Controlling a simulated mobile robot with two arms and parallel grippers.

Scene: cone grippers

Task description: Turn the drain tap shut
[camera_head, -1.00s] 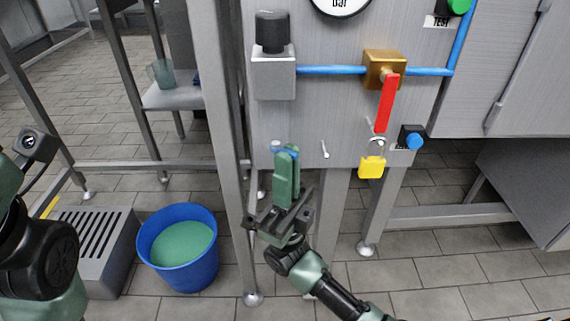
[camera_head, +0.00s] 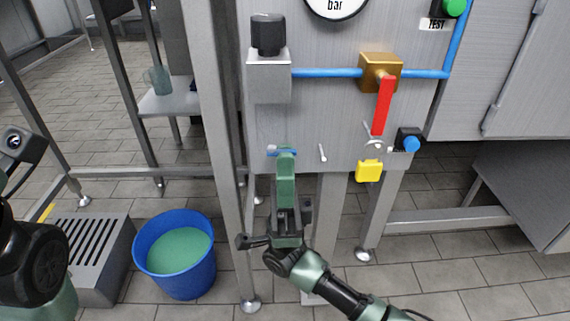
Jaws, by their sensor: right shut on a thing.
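The drain tap has a small blue handle (camera_head: 272,151) low on the grey panel, left of centre. My right gripper (camera_head: 287,158) comes up from below and is shut on the blue handle. Its green fingers are seen nearly edge on and hide the middle of the handle and most of the tap body. A blue end of the handle shows to the left of the fingers. Only part of my left arm shows at the left edge; its gripper is out of view.
A blue bucket (camera_head: 180,285) with green liquid stands on the floor beside a slotted grey step (camera_head: 85,245). A red lever (camera_head: 382,105) with a yellow padlock (camera_head: 369,171) hangs right of my right gripper. A blue knob (camera_head: 410,144) is farther right. A steel post (camera_head: 222,150) stands close on the left.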

